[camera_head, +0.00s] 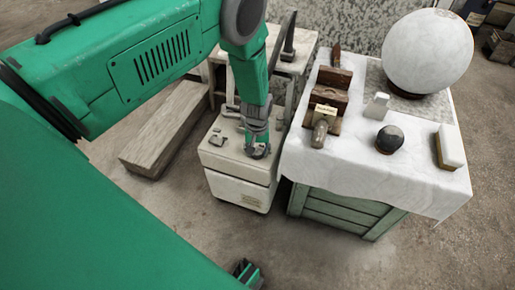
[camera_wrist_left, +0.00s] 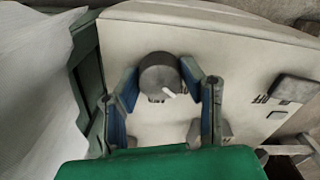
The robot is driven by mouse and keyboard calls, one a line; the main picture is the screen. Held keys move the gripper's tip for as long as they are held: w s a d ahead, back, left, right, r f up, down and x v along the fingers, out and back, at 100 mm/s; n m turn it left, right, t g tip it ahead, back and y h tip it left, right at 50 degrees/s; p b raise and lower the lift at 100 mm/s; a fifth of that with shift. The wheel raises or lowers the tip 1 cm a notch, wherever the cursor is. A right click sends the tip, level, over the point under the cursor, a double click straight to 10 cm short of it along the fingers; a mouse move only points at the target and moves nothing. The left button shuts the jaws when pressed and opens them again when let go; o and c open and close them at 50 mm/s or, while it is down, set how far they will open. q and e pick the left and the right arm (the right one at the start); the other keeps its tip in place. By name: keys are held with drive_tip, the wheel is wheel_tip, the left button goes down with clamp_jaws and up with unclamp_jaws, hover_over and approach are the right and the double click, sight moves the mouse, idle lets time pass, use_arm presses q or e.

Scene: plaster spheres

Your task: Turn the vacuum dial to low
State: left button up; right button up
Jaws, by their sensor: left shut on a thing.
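The vacuum (camera_head: 236,190) is a cream, box-shaped machine on the floor, left of the cloth-covered crate. My left gripper (camera_head: 258,150) reaches down to its top from above. In the left wrist view, the round dark grey dial (camera_wrist_left: 160,73) has a white pointer mark toward its lower right. The left gripper's blue-padded fingers (camera_wrist_left: 168,88) are shut on the dial, one on each side. Dark lettering lies just below the dial, partly hidden and not readable. In the head view the gripper hides the dial.
A dark switch (camera_wrist_left: 294,89) sits on the panel's right side. Beside the vacuum, a green crate (camera_head: 340,212) under a white cloth (camera_head: 330,167) carries a large white sphere (camera_head: 428,50), a dark ball (camera_head: 389,139) and tools. A wooden beam (camera_head: 165,130) lies left. Floor in front is open.

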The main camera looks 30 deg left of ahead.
sight(258, 150)
use_arm(q)
drive_tip(key=shift+w+r+n, duration=0.1)
drive_tip(key=shift+w+n, duration=0.15)
drive_tip(key=shift+n, duration=0.15)
idle(0.6)
drive_tip(key=o, duration=1.1)
drive_tip(key=shift+s, duration=0.1)
drive_tip(key=shift+o, duration=0.2)
wheel_tip(258, 150, up, 12)
